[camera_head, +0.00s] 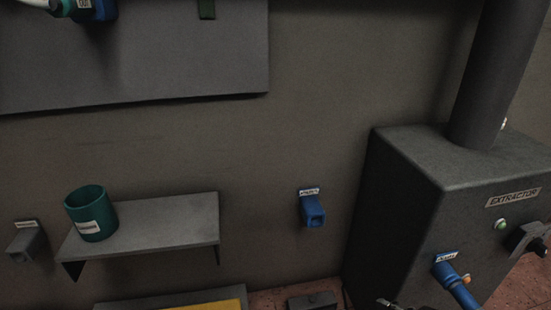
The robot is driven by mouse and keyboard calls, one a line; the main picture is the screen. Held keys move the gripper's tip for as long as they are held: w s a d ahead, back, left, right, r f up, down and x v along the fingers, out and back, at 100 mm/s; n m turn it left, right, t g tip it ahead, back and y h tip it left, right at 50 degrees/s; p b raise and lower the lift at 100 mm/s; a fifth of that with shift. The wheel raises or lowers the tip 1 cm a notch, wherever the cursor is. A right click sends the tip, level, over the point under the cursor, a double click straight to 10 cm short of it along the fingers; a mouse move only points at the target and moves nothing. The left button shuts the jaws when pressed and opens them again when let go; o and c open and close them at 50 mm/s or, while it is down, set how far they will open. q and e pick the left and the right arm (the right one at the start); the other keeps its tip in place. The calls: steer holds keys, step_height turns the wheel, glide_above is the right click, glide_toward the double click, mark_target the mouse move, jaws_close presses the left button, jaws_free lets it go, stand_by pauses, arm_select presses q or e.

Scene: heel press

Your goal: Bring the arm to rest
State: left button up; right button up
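I see no gripper that I can make out for sure in the head view. A small dark piece with a bright metallic edge (388,303) is cut off by the bottom edge, and I cannot tell what it belongs to. A blue plug-like cylinder (459,289) sits against the front of the dark extractor box (405,185), below a small blue and white label. A blue square-mouthed socket (313,212) with a label above it is on the wall and looks empty.
A teal cup (91,214) stands upright on a grey wall shelf (180,222). A grey socket (27,241) is left of it. A blue connector with a pale hose (92,9) is at the top left. A dark blocky fitting (525,238) juts out at the right.

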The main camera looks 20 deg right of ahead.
arm_select(q)
steer(key=s+a+f+g+p, duration=0.35)
steer(key=s+f+p, duration=0.55)
steer(key=p, duration=0.5)
arm_select(e)
steer(key=s+d+f+g+h, duration=0.1)
steer(key=s+d+f+g, duration=0.2)
steer(key=s+f+g, duration=0.6)
arm_select(q)
steer(key=s+a+g+y+p, duration=0.1)
steer(key=s+g+p, duration=0.3)
steer(key=s+p, duration=0.8)
steer(key=s+a, duration=0.1)
steer(key=s, duration=0.5)
steer(key=shift+s+f+n+p, duration=0.2)
steer(key=shift+f+n+p, duration=0.1)
steer(key=shift+f+p, duration=0.05)
arm_select(e)
steer(key=s+d+g, duration=0.1)
steer(key=s+d, duration=0.1)
steer(key=s, duration=1.7)
steer(key=shift+s+d+r+n+h, duration=0.3)
steer(key=shift+s+d+h, duration=0.05)
steer(key=shift+s+h, duration=0.05)
